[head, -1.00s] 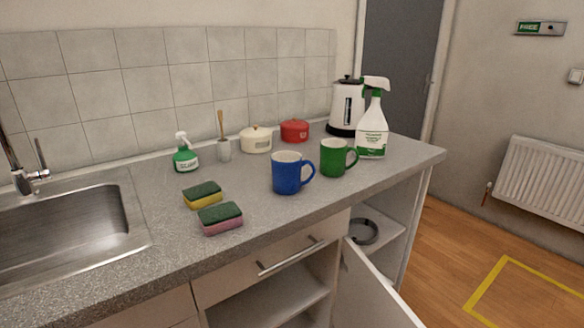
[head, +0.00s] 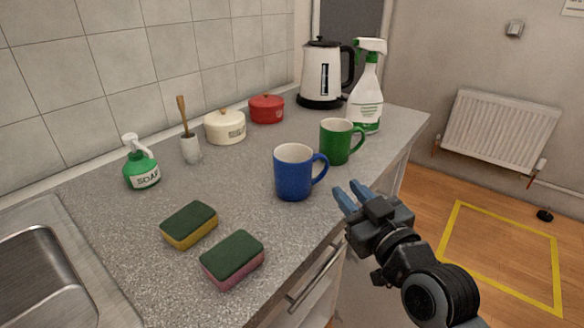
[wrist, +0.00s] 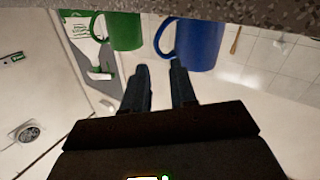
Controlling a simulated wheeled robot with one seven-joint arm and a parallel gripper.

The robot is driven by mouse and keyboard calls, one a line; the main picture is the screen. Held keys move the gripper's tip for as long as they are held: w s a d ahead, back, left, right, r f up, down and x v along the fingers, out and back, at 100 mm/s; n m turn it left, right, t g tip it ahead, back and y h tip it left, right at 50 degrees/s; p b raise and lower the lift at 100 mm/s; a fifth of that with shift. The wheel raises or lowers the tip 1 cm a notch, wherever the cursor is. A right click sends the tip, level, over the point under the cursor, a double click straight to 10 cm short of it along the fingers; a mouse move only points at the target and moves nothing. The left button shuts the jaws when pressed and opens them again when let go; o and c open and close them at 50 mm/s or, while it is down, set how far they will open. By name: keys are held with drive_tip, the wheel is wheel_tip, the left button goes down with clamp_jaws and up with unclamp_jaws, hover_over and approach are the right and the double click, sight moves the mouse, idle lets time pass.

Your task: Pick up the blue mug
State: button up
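The blue mug (head: 293,176) stands upright on the grey counter, its handle pointing right toward my gripper. My gripper (head: 353,194) is at the counter's front edge, to the right of the mug and apart from it. Its two blue fingers are parted with nothing between them. In the wrist view, which is upside down, the blue mug (wrist: 203,45) hangs at the top, with its handle beyond the gap between the fingers of my gripper (wrist: 160,84). The green mug (head: 337,141) stands just behind and right of the blue one.
Two sponges (head: 233,260) lie at the front left of the counter (head: 120,240). A soap bottle (head: 141,165), brush holder (head: 190,148), cream pot (head: 225,127), red pot (head: 266,109), kettle (head: 321,82) and spray bottle (head: 366,104) stand farther back. The sink (head: 45,285) is at left.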

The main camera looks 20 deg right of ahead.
sight(328, 165)
drive_tip(key=w, duration=0.2)
drive_tip(key=shift+w+r, duration=0.25)
drive_tip(key=shift+w, duration=0.05)
drive_tip(key=w, duration=0.2)
drive_tip(key=w+p, duration=0.1)
drive_tip(key=w, duration=0.2)
drive_tip(key=shift+w+a+f, duration=0.15)
drive_tip(key=shift+w, duration=0.2)
clamp_jaws()
